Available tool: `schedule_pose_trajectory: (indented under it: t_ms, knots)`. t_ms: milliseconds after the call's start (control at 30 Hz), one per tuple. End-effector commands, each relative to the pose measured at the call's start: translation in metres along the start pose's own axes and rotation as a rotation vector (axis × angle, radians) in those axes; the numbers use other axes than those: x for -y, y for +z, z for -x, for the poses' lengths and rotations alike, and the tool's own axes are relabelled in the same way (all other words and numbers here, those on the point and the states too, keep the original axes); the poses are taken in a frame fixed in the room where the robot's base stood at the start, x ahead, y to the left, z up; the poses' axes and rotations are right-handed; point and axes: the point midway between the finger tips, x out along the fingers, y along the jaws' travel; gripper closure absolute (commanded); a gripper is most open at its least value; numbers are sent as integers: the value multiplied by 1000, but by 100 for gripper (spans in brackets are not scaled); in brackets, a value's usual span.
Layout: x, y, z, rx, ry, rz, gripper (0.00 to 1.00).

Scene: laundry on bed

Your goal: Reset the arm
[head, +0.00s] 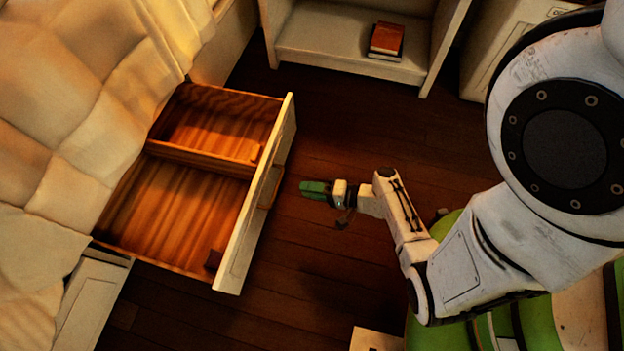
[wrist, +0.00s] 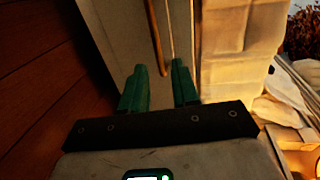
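My gripper (head: 316,189) is in the middle of the head view, to the right of the open drawer's (head: 253,207) pale front and apart from it in the picture. In the wrist view its two green fingers (wrist: 159,80) stand apart with nothing between them. My white arm reaches in from the right of the head view.
The wooden drawer is pulled out below the quilted bed (head: 80,110), with a divider (head: 200,159) inside. A white shelf (head: 330,40) with books (head: 386,40) stands at the back. Dark floor (head: 330,130) between them is clear.

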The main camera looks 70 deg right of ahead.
Motion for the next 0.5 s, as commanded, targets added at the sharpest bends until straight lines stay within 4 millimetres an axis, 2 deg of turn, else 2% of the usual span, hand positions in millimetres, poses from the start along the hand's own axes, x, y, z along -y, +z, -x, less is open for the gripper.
schedule_pose_trajectory:
  t_ms: [367, 433, 500]
  knots:
    - [0, 0, 0, 0, 0, 0, 70]
    - [2, 5, -2, 31, 10, 17, 70]
    - [4, 19, -7, 116, 42, 63, 70]
